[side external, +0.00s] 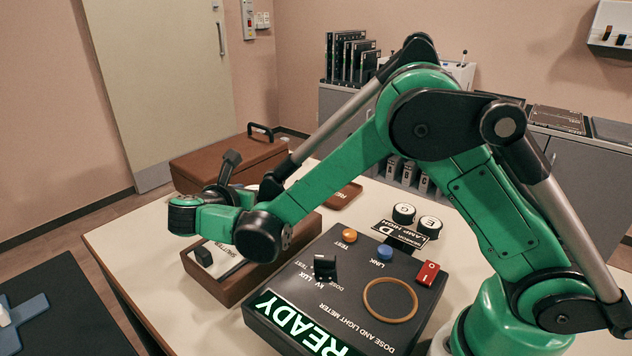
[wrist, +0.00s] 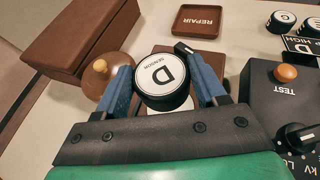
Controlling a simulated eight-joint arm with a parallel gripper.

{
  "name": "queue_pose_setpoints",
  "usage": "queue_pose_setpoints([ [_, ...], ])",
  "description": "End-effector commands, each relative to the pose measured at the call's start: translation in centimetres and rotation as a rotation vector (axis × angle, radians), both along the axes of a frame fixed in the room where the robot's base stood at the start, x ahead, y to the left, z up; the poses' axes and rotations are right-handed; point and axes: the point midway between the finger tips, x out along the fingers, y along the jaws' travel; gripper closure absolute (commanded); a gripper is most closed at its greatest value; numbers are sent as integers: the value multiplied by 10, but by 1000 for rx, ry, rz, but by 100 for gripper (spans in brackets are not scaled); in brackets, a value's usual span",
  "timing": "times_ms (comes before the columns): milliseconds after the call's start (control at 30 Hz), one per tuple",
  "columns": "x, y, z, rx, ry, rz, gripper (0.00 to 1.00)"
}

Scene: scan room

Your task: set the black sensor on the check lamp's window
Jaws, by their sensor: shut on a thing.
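My gripper (wrist: 163,88) is shut on the black sensor (wrist: 180,99), a short black cylinder with a white top marked D SENSOR, held between its blue fingers in the wrist view. In the side view my arm's green end is over the left part of a brown box (side external: 230,284), apparently the check lamp, and the fingers and sensor are not seen. The box has a SHUTTER label (side external: 222,256) and a black knob (side external: 203,256). Its brown top (wrist: 206,62) shows behind the sensor in the wrist view. I see no window; whether the sensor touches the box I cannot tell.
The dose and light meter (side external: 335,292) stands to the right, its display (side external: 310,325) lit READY. Sensors C (side external: 403,213) and E (side external: 429,227) stand behind it. A brown case (wrist: 85,40), a round brown thing with a knob (wrist: 100,67) and a REPAIR tray (wrist: 197,35) are close.

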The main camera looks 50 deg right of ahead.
Motion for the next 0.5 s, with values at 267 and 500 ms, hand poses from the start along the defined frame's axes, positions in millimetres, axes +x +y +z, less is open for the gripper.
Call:
queue_pose_setpoints([
  [267,0,0,-29,0,0,0,100],
  [500,0,0,-52,-1,0,0,100],
])
